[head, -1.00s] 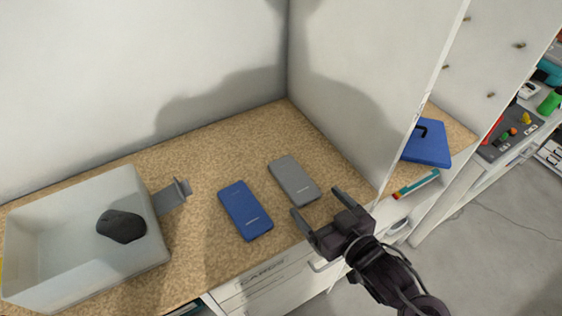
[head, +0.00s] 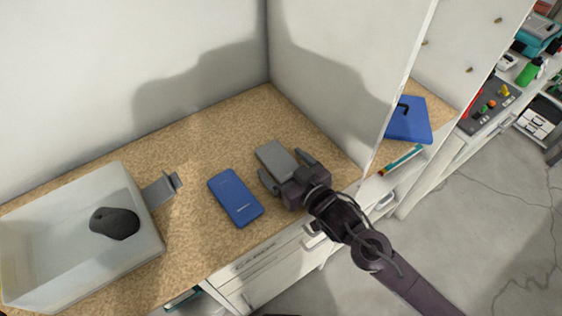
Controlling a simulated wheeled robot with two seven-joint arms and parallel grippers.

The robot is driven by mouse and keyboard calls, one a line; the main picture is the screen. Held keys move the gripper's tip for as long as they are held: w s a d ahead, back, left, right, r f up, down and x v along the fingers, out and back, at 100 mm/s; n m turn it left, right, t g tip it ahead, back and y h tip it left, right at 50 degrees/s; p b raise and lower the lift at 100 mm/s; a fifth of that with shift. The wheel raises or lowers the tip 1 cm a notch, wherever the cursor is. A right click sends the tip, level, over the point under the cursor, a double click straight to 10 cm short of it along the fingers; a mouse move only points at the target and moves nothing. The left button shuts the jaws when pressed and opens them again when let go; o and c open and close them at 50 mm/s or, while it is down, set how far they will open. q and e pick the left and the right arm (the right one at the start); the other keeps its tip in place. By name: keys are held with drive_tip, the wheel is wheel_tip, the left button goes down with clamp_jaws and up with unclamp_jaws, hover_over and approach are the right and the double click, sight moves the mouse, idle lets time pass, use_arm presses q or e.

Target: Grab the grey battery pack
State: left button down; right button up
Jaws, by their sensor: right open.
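The grey battery pack (head: 275,157) lies flat on the cork-like shelf top, near the right partition wall. My right gripper (head: 286,168) is open, with one finger on each side of the pack's near end. Its palm hides that near end. I cannot tell whether the fingers touch the pack. My left gripper is not in view.
A blue battery pack (head: 235,197) lies just left of my right gripper. A translucent bin (head: 140,252) holding a black mouse (head: 115,223) stands at the left, with a grey bracket (head: 162,190) beside it. The white partition (head: 335,80) rises close on the right.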

drive_tip(key=c, duration=1.2)
drive_tip(key=shift+r, duration=0.2)
